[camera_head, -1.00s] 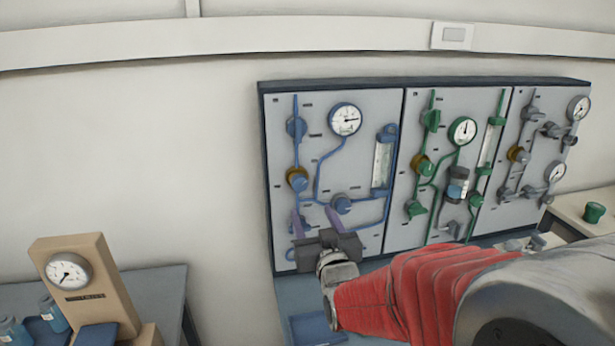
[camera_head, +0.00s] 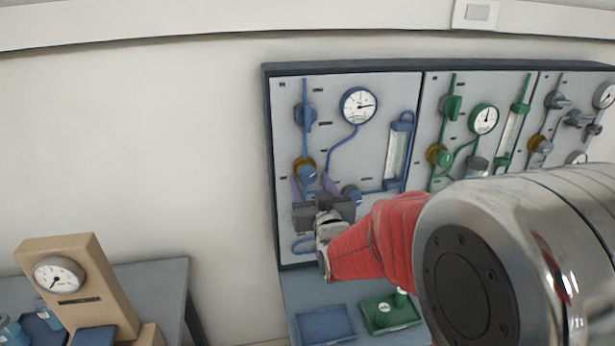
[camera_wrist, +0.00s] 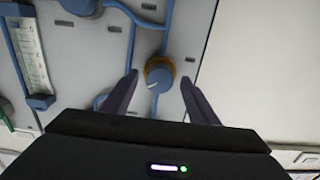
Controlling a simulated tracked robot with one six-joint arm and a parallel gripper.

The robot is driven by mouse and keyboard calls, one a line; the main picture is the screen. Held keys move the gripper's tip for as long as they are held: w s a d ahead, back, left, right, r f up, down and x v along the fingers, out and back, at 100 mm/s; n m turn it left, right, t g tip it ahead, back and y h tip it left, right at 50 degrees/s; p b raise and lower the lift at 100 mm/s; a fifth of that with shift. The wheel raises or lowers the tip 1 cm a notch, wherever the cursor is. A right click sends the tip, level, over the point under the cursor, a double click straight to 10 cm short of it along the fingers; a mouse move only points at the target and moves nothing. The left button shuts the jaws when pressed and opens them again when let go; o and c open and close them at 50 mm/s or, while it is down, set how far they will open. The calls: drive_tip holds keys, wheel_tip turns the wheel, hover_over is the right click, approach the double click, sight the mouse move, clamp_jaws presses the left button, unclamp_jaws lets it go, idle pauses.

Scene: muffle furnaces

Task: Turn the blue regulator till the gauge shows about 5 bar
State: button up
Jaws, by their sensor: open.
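The blue regulator (camera_head: 307,174) is a blue knob with a yellow-brown collar on the left blue panel. The knob (camera_wrist: 158,77) also shows in the wrist view, with a white mark on its face. My gripper (camera_head: 311,185) is in front of that panel at the regulator. In the wrist view my gripper (camera_wrist: 158,88) is open, with one dark finger on each side of the knob and gaps between. The blue gauge (camera_head: 358,105) is a round white dial above and right of the regulator; its needle points right. I cannot read its numbers.
A blue valve (camera_head: 306,116) is above the regulator, and a flow tube (camera_head: 397,152) is to the right. A green panel (camera_head: 470,90) adjoins. Blue (camera_head: 325,324) and green (camera_head: 391,313) trays lie below.

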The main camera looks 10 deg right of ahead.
drive_tip(key=shift+w, duration=0.75)
drive_tip(key=c, duration=1)
drive_tip(key=shift+c, duration=0.2)
drive_tip(key=shift+m, duration=0.3)
drive_tip(key=shift+d, duration=0.1)
drive_tip(key=o, duration=1)
drive_tip(key=shift+o, duration=0.2)
